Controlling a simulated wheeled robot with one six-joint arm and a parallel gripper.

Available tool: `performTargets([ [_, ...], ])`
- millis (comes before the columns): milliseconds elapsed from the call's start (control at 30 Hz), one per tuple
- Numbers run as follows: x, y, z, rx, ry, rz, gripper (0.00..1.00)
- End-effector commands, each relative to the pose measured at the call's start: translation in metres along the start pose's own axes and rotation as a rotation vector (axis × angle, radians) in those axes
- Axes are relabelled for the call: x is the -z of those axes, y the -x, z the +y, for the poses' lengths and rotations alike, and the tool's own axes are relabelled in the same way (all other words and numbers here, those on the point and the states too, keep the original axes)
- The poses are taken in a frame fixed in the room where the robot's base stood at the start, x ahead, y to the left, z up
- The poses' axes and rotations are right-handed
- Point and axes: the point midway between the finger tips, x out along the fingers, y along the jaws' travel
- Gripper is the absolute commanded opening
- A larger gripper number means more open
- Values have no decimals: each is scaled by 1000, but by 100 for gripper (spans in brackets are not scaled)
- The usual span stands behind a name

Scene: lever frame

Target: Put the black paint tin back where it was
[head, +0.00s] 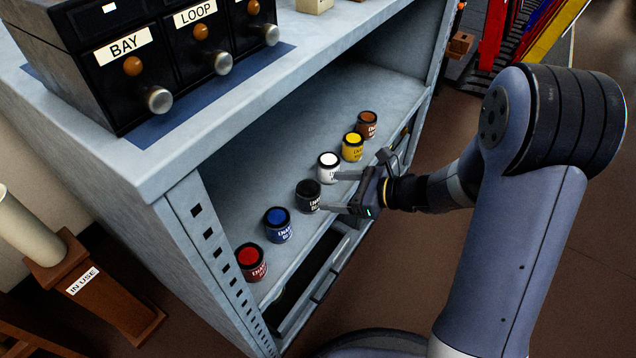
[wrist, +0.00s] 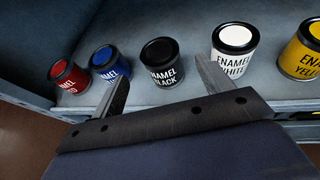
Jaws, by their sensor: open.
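The black paint tin (head: 308,197) stands upright on the shelf, in a row between the blue tin (head: 277,225) and the white tin (head: 328,167). In the wrist view the black tin (wrist: 162,63) shows its label "ENAMEL BLACK". My gripper (head: 341,193) is open at the shelf's front edge. In the wrist view its fingers (wrist: 161,88) point toward the tins, one on each side of the black tin's front. The tin stands beyond or between the fingertips; I cannot tell whether either finger touches it. The right finger overlaps the white tin's left edge in that view.
A red tin (head: 251,262) stands at the near end of the row, yellow (head: 352,147) and brown (head: 367,125) tins at the far end. The shelf (head: 225,200) is clear behind the row. An "IN USE" post base (head: 95,290) stands left.

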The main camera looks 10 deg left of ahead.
Motion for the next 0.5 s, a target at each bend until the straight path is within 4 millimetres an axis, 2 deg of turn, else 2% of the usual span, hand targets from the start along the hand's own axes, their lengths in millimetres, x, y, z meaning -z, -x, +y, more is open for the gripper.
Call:
performTargets([
  [33, -2, 9, 0, 3, -2, -1, 75],
  [200, -1, 24, 0, 1, 0, 0, 75],
  [500, 0, 28, 0, -1, 1, -1, 75],
])
